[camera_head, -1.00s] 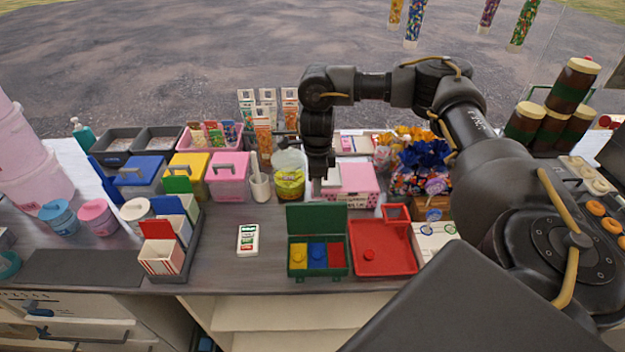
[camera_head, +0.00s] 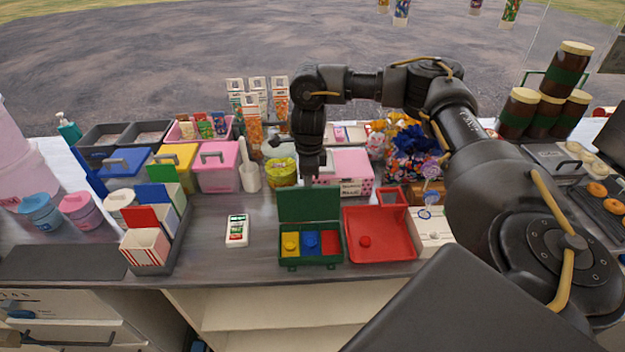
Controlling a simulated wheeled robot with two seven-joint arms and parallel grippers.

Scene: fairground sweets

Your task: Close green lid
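The green box (camera_head: 311,262) stands on the counter near its front edge, with yellow, blue and red compartments inside. Its green lid (camera_head: 308,206) is open and stands upright at the back of the box. My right arm comes in from the right and reaches across. Its gripper (camera_head: 308,178) points down just behind the top edge of the lid. The fingertips are small and dark and partly hidden by the lid, so I cannot tell whether they are open, or whether they touch the lid. My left gripper is not in view.
A red tray (camera_head: 380,236) sits right of the green box. A pink box (camera_head: 347,166) stands close behind the lid. A white card (camera_head: 237,230) lies to the left on clear counter. A holder with striped boxes (camera_head: 146,246) is further left.

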